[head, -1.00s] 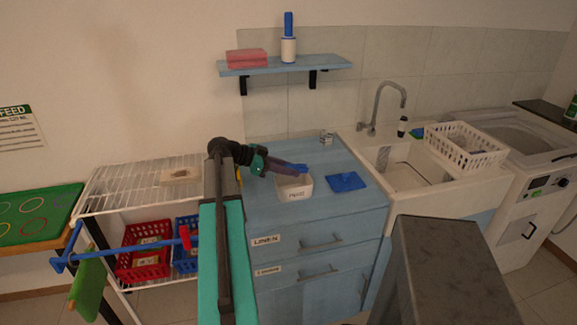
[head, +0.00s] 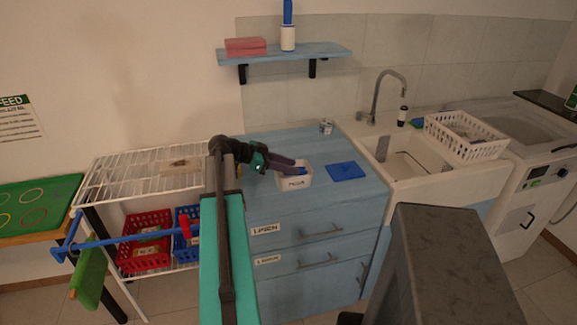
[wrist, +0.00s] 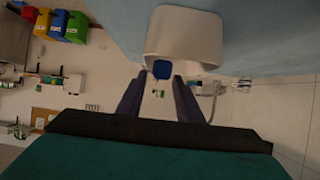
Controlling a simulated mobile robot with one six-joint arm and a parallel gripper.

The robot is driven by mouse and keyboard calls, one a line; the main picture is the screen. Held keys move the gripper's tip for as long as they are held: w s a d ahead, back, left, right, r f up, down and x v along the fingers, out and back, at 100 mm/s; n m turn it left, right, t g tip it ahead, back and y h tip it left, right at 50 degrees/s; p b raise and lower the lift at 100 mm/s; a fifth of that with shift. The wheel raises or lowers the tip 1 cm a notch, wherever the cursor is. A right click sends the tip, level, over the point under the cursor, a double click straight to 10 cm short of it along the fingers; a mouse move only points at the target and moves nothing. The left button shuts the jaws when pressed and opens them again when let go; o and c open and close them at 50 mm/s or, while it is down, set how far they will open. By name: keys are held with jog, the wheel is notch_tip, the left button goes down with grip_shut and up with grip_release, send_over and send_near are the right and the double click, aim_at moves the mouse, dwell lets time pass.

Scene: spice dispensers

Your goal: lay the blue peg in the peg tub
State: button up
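In the wrist view, the peg's end (wrist: 162,69) shows between my two fingers (wrist: 160,77). Whether both fingers touch the peg is unclear.
A flat blue square (head: 347,171) lies on the counter right of the tub. A small metal object (head: 326,127) stands behind it. The sink (head: 405,165) and a white basket (head: 466,137) are further right. A wire rack (head: 130,180) stands left.

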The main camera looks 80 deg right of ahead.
jog(key=shift+o, duration=0.9)
jog(key=shift+w, duration=0.1)
jog(key=shift+w+a+r, duration=0.15)
jog(key=shift+w+r, duration=0.05)
jog(key=shift+w, duration=0.2)
jog(key=b+v, duration=0.3)
jog(key=v, duration=0.9)
jog(key=shift+w+r, duration=0.2)
jog(key=shift+r, duration=0.05)
jog(key=shift+a, duration=0.15)
